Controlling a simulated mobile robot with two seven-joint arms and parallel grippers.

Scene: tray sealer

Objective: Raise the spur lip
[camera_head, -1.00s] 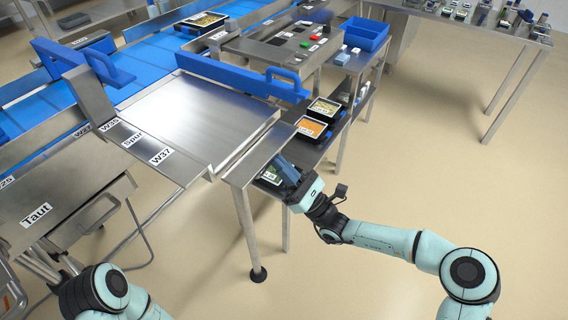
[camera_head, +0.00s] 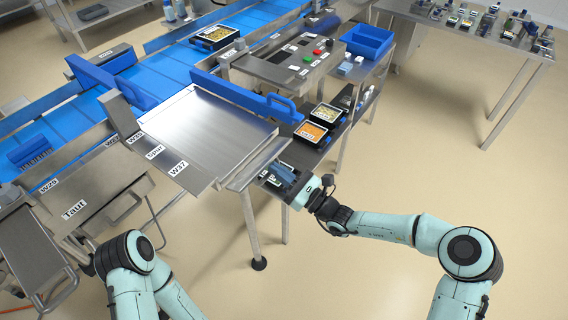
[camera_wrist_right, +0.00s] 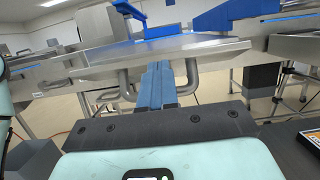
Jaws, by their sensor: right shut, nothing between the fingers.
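The spur is a flat steel plate (camera_head: 205,135) with labels reading W35, Spur and W37 on its front edge. A narrow steel strip (camera_head: 252,167) runs along its right end and looks like the lip; it appears roughly level with the plate. My right gripper (camera_head: 275,171) is shut and empty, just beyond and slightly below this strip. Contact cannot be told. In the right wrist view its blue fingers (camera_wrist_right: 158,82) are together, pointing toward the steel edge (camera_wrist_right: 165,50). My left arm shows at lower left, but its gripper is out of view.
Blue guide arms (camera_head: 240,97) stand beside the plate along the blue conveyor (camera_head: 175,70). Food trays (camera_head: 312,131) sit on a dark shelf near my right gripper. A blue bin (camera_head: 368,41) is behind. The floor at right is clear.

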